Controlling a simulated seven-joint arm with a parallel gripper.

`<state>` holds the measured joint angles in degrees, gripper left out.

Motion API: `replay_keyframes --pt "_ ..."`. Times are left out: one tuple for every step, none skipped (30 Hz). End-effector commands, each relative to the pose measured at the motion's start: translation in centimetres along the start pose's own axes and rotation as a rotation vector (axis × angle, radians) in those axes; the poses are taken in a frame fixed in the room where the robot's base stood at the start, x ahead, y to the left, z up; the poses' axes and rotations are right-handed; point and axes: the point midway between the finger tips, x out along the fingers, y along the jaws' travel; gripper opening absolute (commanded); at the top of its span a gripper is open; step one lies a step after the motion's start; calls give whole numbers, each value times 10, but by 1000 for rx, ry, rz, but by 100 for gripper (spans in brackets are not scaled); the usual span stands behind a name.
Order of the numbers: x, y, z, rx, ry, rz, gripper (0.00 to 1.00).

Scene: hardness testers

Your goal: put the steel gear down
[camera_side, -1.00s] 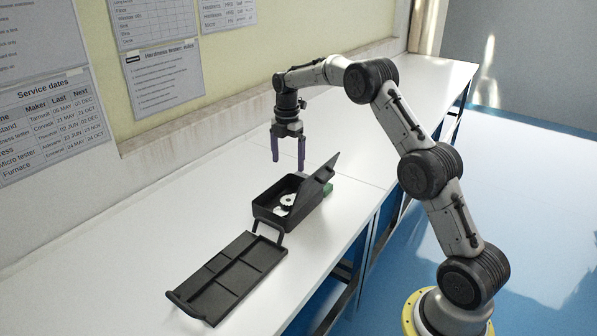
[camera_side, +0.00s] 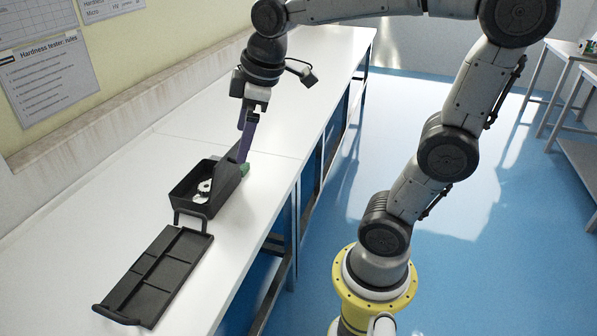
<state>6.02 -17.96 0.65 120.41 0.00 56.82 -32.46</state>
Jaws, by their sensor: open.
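A pale toothed gear (camera_side: 204,186), probably the steel gear, lies inside the open black box (camera_side: 189,186) on the white bench. Another pale piece shows beside it in the box, partly hidden by the box wall. The box's dark lid (camera_side: 230,168) stands tilted up at its right side. My gripper (camera_side: 245,154) points down at the lid's upper edge, with its purple fingers seen almost edge-on, one largely behind the other. It is open, and I see no gear in it. Whether the fingers touch the lid I cannot tell.
A black divided tray (camera_side: 160,272) with a handle lies in front of the box. The white bench (camera_side: 120,170) is clear to the left and beyond the box.

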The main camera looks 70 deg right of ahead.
Motion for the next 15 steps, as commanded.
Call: replay_keyframes --pt "-6 -16 16 63 27 8 98" --pt "-8 -24 25 107 41 10 98" --pt "-9 -35 36 163 58 12 98" --pt "-9 -42 45 204 71 12 98" --pt "-9 -48 52 241 83 12 98" --pt "-8 -56 62 288 98 11 98" --pt "-7 -61 68 320 107 10 98" --pt "-6 -66 74 349 116 8 98" --pt "-4 -70 81 382 126 6 98" --pt "-3 -74 85 404 132 4 98" --pt "-2 -76 88 422 138 3 98" --pt "-1 -79 92 441 143 1 98" --pt "0 -80 94 453 146 0 98" --pt "0 -81 95 460 149 -1 98" --pt "1 -82 96 467 149 -2 98"
